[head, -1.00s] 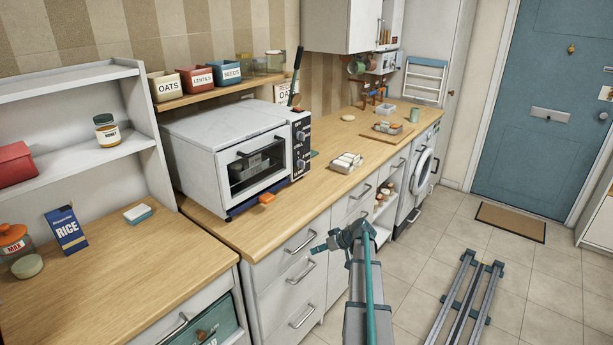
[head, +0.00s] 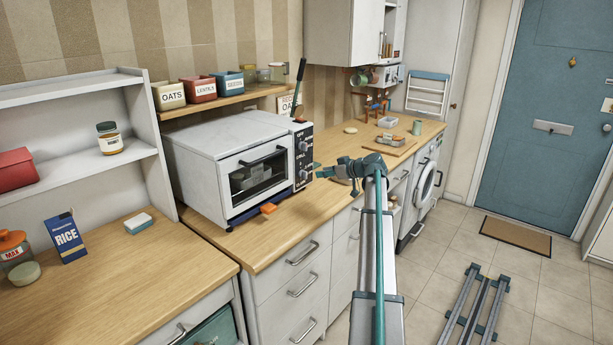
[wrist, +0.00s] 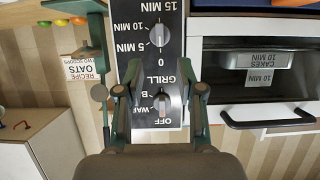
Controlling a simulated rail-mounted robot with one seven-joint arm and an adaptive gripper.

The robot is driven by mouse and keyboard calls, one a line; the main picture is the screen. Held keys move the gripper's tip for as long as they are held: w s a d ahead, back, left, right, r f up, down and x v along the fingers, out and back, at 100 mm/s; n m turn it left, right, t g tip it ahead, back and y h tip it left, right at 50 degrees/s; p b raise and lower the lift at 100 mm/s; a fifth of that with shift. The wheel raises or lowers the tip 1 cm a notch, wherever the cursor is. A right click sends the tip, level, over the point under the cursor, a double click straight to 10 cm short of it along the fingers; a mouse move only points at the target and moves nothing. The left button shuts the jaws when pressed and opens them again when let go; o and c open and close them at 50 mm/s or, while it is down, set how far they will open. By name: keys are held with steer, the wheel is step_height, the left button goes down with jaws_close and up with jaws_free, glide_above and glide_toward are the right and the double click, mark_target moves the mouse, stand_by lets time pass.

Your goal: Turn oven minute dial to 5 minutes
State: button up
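The oven (head: 230,165) stands on the worktop with a dark control panel (head: 304,158) on its right side. The wrist view is upside down. There the minute dial (wrist: 160,35) is a grey knob near the top centre, beside labels 0, 5, 10 and 15 MIN. Its grip bar looks upright, in line with 0; its exact mark is too small to be sure. A second knob, the function dial (wrist: 162,103), has a red mark toward OFF. My gripper (wrist: 160,92) is open, fingers spread either side of the function dial in the picture. The head view shows my gripper (head: 326,172) just right of the panel.
The oven door handle (wrist: 270,118) is at right in the wrist view. A black-handled lever (head: 298,82) rises by the oven's right side. An orange block (head: 268,208) lies in front of the oven. A board (head: 388,146) lies farther right on the worktop.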

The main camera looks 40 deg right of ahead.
mark_target(304, 175)
steer(key=p+x, duration=0.2)
steer(key=x, duration=0.7)
steer(key=shift+w, duration=0.2)
steer(key=shift+a+f, duration=0.1)
steer(key=shift+f, duration=0.05)
jaws_close()
